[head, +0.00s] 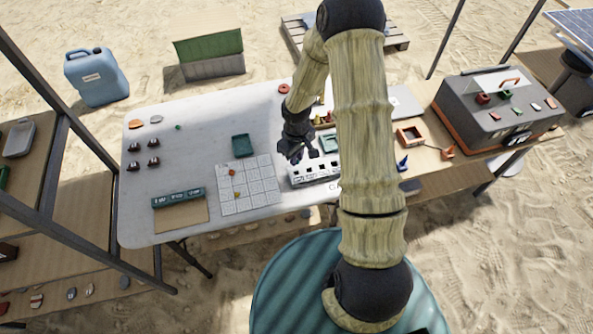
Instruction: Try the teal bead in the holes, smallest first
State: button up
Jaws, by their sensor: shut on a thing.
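My gripper (294,158) is dark and points down at the left end of a white block with a row of dark holes (318,176). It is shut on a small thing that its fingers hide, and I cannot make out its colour. I cannot tell whether the fingertips touch the block. My arm covers the block's right end. A tiny green-teal dot (178,127) lies alone on the white table at the left; it is too small to tell whether it is a bead.
The white table (205,135) holds a gridded sheet (235,199), a dark green tray (242,146), a labelled green rack (180,197) and several dark brown pieces (143,152). An orange-brown frame (410,135) and a grey toolbox (497,110) stand right. The table's upper left is mostly clear.

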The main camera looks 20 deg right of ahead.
jog(key=shift+f, duration=0.1)
notch_tip(320, 180, down, 4)
jog(key=m, duration=0.6)
